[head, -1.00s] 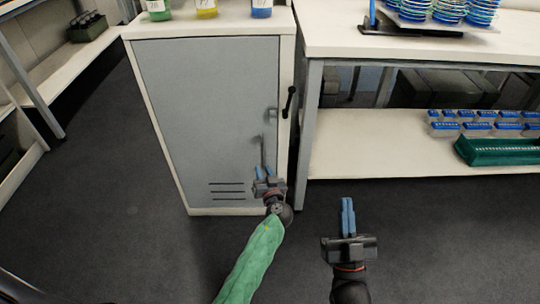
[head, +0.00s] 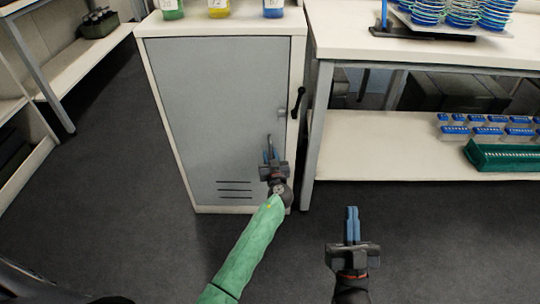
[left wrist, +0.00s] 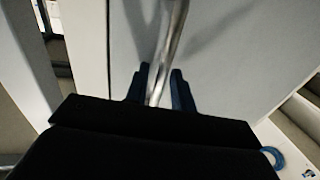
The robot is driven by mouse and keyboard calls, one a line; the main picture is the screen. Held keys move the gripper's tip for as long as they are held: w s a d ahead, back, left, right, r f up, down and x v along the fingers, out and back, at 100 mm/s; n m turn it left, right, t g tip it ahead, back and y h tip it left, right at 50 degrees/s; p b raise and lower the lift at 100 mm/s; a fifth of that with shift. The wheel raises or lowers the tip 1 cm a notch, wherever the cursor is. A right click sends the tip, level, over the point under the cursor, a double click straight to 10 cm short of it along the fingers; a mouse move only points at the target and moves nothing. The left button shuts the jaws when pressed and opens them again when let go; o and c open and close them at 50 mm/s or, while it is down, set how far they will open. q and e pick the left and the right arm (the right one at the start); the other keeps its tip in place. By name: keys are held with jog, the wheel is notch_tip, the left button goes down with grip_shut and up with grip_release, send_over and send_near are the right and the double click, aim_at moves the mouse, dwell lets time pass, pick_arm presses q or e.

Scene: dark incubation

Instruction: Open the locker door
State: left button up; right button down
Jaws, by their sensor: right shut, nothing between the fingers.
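The locker (head: 298,150) is a white cabinet with a grey door (head: 210,110), which looks closed, with vent slots low down. A thin upright metal handle (head: 269,141) is on the door's right part; it also shows in the left wrist view (left wrist: 172,35). My left gripper (head: 270,156) is at the handle's lower part. In the left wrist view its blue fingers (left wrist: 160,80) stand on both sides of the bar; whether they press on it is unclear. My right gripper (head: 352,210) is shut and empty, over the floor right of the locker.
A dark lever (head: 298,102) sits on the locker's right edge. Bottles (head: 219,8) stand on its top. A white bench (head: 430,45) stands close on the right, with a lower shelf (head: 380,150) holding blue-topped racks and a green tray (head: 505,157). The floor in front is clear.

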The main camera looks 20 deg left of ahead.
pick_arm(q)
jog(key=shift+w+a, duration=0.15)
jog(key=shift+w, duration=0.1)
grip_shut()
